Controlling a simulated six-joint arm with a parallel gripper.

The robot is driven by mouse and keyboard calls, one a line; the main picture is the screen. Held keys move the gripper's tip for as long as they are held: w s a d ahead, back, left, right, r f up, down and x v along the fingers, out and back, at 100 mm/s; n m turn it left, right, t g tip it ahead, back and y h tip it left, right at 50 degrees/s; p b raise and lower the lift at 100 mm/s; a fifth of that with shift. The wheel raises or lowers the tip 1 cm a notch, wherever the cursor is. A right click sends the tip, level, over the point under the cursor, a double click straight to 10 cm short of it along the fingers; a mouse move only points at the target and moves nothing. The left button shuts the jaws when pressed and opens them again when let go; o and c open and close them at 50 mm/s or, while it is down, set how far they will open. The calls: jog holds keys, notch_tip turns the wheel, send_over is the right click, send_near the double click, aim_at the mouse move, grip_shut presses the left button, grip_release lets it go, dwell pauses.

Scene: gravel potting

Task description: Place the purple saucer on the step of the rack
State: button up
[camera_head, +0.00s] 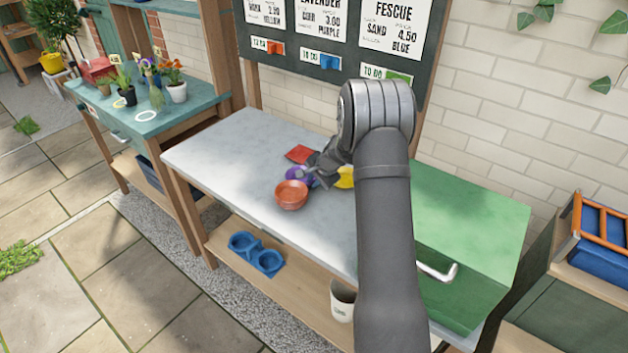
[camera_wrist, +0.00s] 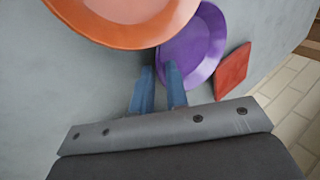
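The purple saucer (camera_head: 292,174) lies on the grey worktop, partly hidden by the terracotta bowl (camera_head: 290,195) in front of it and by my gripper (camera_head: 313,178). In the wrist view the purple saucer (camera_wrist: 195,45) shows with the bowl (camera_wrist: 130,22) overlapping its left side. My gripper's two blue fingers (camera_wrist: 160,78) are at the saucer's near left rim, a narrow gap between them. The right finger overlaps the rim; the left is just outside it. I cannot tell whether they touch it. An orange barred frame (camera_head: 600,222) at far right may be the rack; no step is clear.
A red square (camera_head: 300,153) lies behind the saucer, and it shows in the wrist view (camera_wrist: 232,71). A yellow item (camera_head: 345,178) is partly behind my arm. A green box (camera_head: 465,225) stands right. The worktop's left is clear. A blue double holder (camera_head: 257,254) sits on the lower shelf.

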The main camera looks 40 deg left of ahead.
jog(key=shift+r, duration=0.1)
jog(key=v, duration=1.1)
jog(key=shift+d+r, duration=0.3)
jog(key=shift+r, duration=0.2)
jog(key=shift+c, duration=0.4)
